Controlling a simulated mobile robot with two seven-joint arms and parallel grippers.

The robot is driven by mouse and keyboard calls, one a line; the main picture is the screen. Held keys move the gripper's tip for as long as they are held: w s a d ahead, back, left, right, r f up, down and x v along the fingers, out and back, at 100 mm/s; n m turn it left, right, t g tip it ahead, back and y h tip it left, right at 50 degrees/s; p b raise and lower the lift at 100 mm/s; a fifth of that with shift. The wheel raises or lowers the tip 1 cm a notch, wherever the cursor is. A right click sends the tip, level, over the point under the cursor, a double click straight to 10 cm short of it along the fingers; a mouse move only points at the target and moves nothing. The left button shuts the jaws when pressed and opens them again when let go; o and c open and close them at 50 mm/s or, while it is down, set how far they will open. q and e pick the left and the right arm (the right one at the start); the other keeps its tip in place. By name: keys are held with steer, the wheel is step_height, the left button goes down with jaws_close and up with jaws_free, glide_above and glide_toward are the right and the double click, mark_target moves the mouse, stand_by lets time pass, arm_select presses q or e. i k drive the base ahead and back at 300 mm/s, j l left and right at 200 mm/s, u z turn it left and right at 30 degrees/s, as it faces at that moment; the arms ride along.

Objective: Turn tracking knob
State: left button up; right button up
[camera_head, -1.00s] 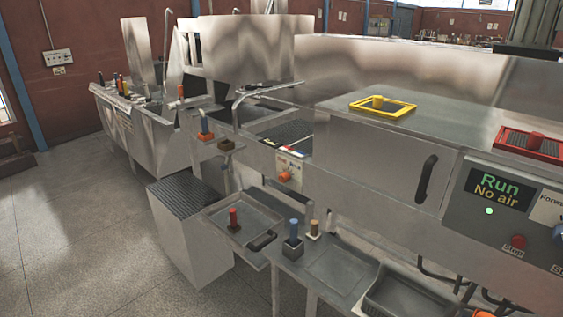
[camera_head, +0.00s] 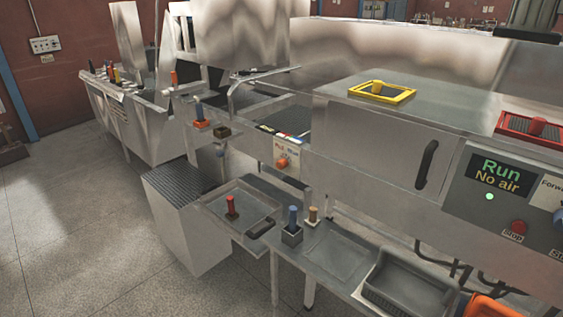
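An orange knob (camera_head: 282,162) sits on a small labelled plate on the front of the steel machine, left of the middle. A blue knob (camera_head: 559,216) is cut off by the right edge, on the grey control panel (camera_head: 480,224). No readable label names either one as the tracking knob. The panel's screen (camera_head: 500,175) reads "Run" and "No air", with a lit green light (camera_head: 490,196) and a red Stop button (camera_head: 517,227) below it. Neither of my grippers is in view.
A low steel shelf holds a tray with a red peg (camera_head: 231,206), a blue peg (camera_head: 293,217) in a block and a grey bin (camera_head: 408,289). Part of an orange object (camera_head: 494,307) shows at the bottom right. Open floor (camera_head: 80,240) lies at the left.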

mark_target(280, 164)
steer(key=i+j+z, duration=0.1)
steer(key=j, duration=0.25)
steer(key=i+j+z, duration=0.1)
steer(key=i+j, duration=0.25)
steer(key=i+j+z, duration=0.1)
steer(key=j, duration=0.25)
steer(key=i+j+z, duration=0.1)
steer(key=i+j, duration=0.15)
steer(key=j, duration=0.15)
steer(key=i+j+z, duration=0.1)
steer(key=j, duration=0.3)
steer(key=i+j+z, duration=0.1)
steer(key=i+j, duration=0.15)
steer(key=j, duration=0.2)
steer(key=i+j+z, duration=0.1)
steer(key=j, duration=0.3)
steer(key=i+j+z, duration=0.1)
steer(key=j, duration=0.35)
steer(key=i, duration=0.05)
